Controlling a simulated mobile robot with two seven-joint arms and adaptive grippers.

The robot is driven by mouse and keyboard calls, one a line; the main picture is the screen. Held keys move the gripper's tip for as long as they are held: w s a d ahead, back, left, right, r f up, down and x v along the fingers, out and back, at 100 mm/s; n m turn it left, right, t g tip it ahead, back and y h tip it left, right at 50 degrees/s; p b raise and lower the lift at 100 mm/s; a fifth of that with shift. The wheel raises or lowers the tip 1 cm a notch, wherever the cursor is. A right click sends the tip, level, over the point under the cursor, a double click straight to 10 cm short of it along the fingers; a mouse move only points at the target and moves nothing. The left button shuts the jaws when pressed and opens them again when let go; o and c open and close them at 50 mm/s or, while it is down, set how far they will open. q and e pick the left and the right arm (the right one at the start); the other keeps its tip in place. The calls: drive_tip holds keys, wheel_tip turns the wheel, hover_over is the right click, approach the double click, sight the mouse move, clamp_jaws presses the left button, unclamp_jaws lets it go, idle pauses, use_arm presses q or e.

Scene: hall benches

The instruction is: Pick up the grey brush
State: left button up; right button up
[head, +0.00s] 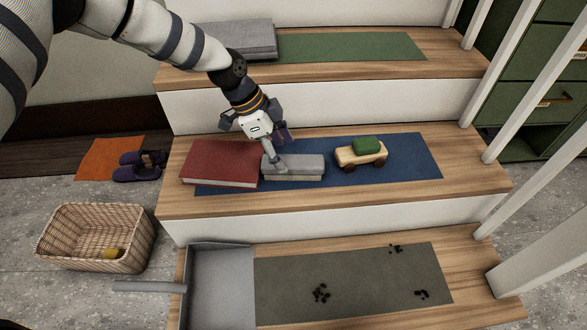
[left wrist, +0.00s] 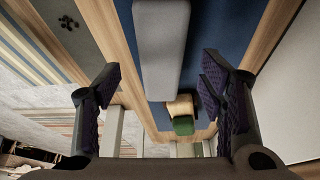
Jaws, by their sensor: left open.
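The grey brush (head: 305,168) lies on the blue mat (head: 400,155) on the middle step, between a red book and a toy car. My left gripper (head: 260,137) is open, points down and is just above the brush's left part. A slanting grey piece joins the two in the head view; I cannot tell if it is the brush's handle. In the left wrist view the long grey brush (left wrist: 162,45) shows between the open, dark purple-padded fingers, with space on both sides. No grip on it shows. My right gripper is not in view.
The red book (head: 220,162) lies left of the brush, the toy car (head: 361,153) right. A grey dustpan (head: 220,285) and a dark mat (head: 350,285) with crumbs lie on the bottom step. A basket (head: 95,240) stands left. White railings (head: 500,110) bound the right side.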

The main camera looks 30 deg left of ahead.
sight(289, 160)
use_arm(q)
drive_tip(key=b+x, duration=0.1)
drive_tip(key=x, duration=0.4)
drive_tip(key=shift+b, duration=0.4)
drive_tip(key=shift+w+r, duration=0.1)
drive_tip(key=shift+r, duration=0.2)
drive_tip(key=c, duration=1.4)
wheel_tip(289, 160, up, 10)
drive_tip(key=p, duration=0.3)
drive_tip(key=shift+p, duration=0.35)
